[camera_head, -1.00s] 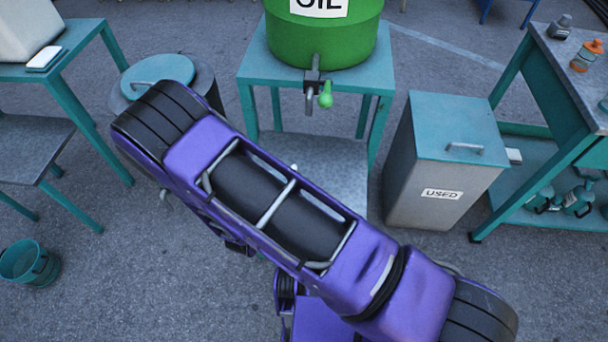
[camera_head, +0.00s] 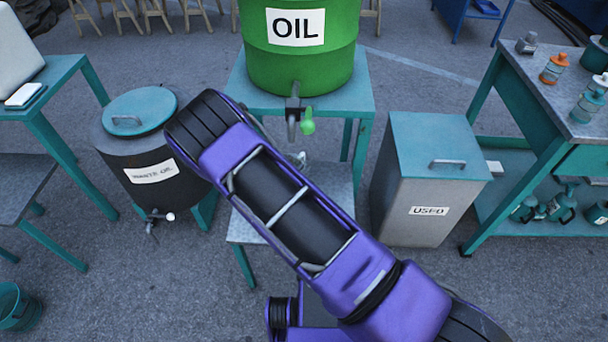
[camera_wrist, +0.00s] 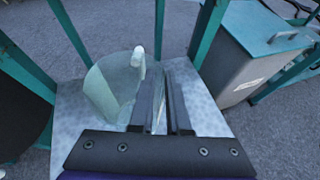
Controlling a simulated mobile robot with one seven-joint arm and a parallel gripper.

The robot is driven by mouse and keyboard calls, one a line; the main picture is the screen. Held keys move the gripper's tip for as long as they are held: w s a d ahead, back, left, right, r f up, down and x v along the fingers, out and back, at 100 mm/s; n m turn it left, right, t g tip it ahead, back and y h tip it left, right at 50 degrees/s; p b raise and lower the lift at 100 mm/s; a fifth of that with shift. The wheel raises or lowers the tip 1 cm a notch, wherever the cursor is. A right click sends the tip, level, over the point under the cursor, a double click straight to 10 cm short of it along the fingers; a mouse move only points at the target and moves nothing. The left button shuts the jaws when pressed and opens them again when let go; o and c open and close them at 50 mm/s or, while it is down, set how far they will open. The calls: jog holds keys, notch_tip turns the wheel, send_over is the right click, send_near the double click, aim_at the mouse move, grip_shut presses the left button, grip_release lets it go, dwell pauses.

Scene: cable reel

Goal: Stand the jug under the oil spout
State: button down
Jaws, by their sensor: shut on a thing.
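The green oil drum (camera_head: 300,65) stands on a teal table, and its metal spout (camera_head: 293,112) with a green tap lever (camera_head: 307,122) points down over a lower grey shelf (camera_head: 325,185). In the wrist view a clear, pale jug (camera_wrist: 110,88) is upright over this shelf (camera_wrist: 72,135); I cannot tell whether its base touches it. My gripper (camera_wrist: 162,75) is shut on the jug at its right side; the gripped part is mostly hidden between the fingers. In the head view my purple arm hides the gripper and nearly all of the jug.
A black waste oil drum (camera_head: 150,160) with a teal lid stands left of the shelf. A grey bin marked USED (camera_head: 425,190) stands to the right. A workbench (camera_head: 565,95) with bottles is at far right. Teal table legs (camera_wrist: 208,35) rise close around the shelf.

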jog(key=shift+w+d, duration=0.3)
jog(key=shift+w, duration=0.3)
jog(key=shift+s+a+f, duration=0.1)
jog(key=shift+f, duration=1.7)
jog(key=shift+f+b, duration=0.15)
jog(key=shift+b, duration=0.25)
jog(key=c, duration=0.9)
grip_release()
